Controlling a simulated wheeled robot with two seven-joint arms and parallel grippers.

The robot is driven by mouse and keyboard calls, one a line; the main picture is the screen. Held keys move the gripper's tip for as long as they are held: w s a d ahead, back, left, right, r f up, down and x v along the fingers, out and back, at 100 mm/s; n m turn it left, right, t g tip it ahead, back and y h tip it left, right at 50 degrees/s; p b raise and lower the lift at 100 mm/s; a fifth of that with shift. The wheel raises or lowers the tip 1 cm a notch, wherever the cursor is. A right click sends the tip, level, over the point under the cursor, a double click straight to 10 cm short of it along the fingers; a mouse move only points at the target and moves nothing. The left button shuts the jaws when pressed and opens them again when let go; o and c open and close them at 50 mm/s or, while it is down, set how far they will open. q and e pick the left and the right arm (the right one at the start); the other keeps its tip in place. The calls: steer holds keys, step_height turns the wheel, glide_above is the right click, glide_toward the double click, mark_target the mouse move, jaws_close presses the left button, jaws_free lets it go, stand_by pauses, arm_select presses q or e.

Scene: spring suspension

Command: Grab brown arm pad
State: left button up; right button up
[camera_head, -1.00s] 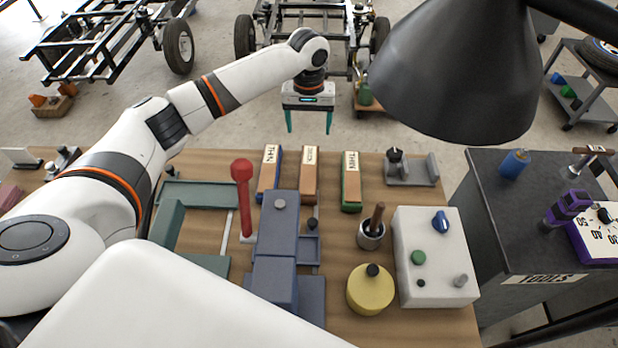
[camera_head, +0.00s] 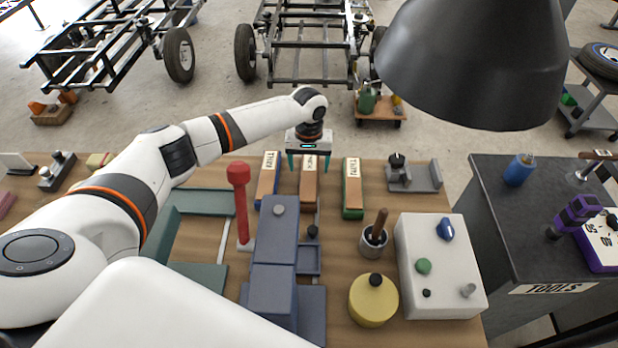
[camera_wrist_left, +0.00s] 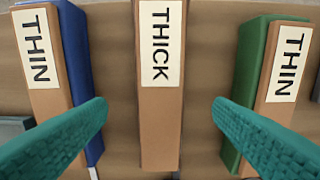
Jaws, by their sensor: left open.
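The brown arm pad (camera_head: 309,188), with a white "THICK" label, lies between two other pads on the wooden workbench. It fills the middle of the left wrist view (camera_wrist_left: 160,120). My left gripper (camera_head: 308,165) is open at the pad's far end. In the left wrist view its teal fingers (camera_wrist_left: 160,108) are spread on either side of the brown pad, with nothing between them touching it visibly. The blue-sided pad (camera_head: 267,182) is on the left and the green-sided pad (camera_head: 352,190) on the right, both labelled "THIN". My right gripper is not in view.
A red-topped post (camera_head: 240,200) and a blue-grey fixture (camera_head: 275,235) stand in front of the pads. A cup with a handled tool (camera_head: 374,242), a yellow canister (camera_head: 373,302) and a white control box (camera_head: 440,280) are to the right. A dark lamp shade (camera_head: 480,60) hangs at upper right.

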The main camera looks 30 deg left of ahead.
mark_target(309, 174)
arm_select(q)
steer(key=shift+f, duration=1.85)
steer(key=c, duration=1.1)
steer(key=shift+r, duration=0.1)
steer(key=shift+c, duration=0.3)
